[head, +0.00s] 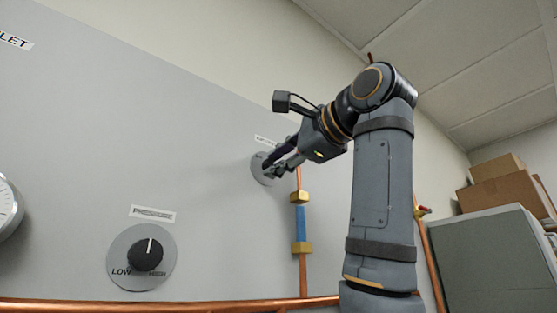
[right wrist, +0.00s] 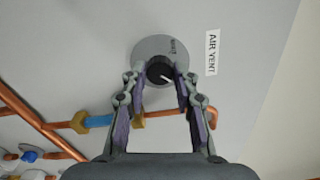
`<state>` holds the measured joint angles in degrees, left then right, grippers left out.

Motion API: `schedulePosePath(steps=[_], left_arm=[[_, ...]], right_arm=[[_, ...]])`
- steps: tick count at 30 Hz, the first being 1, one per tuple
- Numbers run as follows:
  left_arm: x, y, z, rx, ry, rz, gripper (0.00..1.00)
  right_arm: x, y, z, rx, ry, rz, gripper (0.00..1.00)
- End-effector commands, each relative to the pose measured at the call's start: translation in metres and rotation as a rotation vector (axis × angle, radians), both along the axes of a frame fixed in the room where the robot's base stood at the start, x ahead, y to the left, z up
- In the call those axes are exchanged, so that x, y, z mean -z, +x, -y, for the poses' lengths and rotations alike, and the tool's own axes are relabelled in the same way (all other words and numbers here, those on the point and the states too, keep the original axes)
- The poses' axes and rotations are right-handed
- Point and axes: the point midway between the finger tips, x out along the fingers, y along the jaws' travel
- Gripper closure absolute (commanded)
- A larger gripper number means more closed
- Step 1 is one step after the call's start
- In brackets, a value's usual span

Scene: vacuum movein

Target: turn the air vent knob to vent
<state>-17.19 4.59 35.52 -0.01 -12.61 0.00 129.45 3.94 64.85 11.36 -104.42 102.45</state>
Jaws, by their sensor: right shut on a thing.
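The air vent knob is a small black knob (right wrist: 159,70) with a white pointer line on a round grey dial plate (right wrist: 150,48). An "AIR VENT" label (right wrist: 212,52) is beside the plate in the right wrist view. In the head view the dial plate (head: 259,169) is partly hidden behind my right gripper (head: 268,168). My right gripper (right wrist: 159,82) is shut on the knob, one finger on each side. The pointer slants across the knob; the plate's lettering is too small to read surely. My left gripper is not in view.
A grey panel (head: 150,90) fills the left. It carries a LOW/HIGH knob (head: 146,254) and a gauge (head: 8,208) at the left edge. A copper pipe with a blue section (head: 301,222) runs below the vent dial. Cardboard boxes (head: 505,190) sit on a grey cabinet (head: 485,255) at right.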

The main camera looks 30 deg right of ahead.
Motion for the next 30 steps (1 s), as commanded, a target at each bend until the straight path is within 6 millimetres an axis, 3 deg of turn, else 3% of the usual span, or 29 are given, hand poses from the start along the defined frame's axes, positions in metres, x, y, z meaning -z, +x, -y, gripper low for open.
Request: schedulePosePath(steps=[1, 6, 15, 24, 30], left_arm=[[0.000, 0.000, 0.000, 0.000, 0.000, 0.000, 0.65], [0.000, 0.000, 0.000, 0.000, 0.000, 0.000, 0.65], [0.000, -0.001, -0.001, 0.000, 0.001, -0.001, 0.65], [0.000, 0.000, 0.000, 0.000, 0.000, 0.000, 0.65], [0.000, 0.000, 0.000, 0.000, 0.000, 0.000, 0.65]], right_arm=[[0.000, 0.000, 0.000, 0.001, 0.001, -0.001, 0.68], [0.000, 0.000, 0.000, 0.000, 0.000, -0.001, 0.48], [0.000, -0.003, 0.001, 0.000, 0.000, 0.000, 0.48], [0.000, -0.055, 0.008, 0.002, 0.000, 0.003, 0.48], [0.000, -0.073, 0.011, 0.000, 0.000, 0.000, 0.48]])
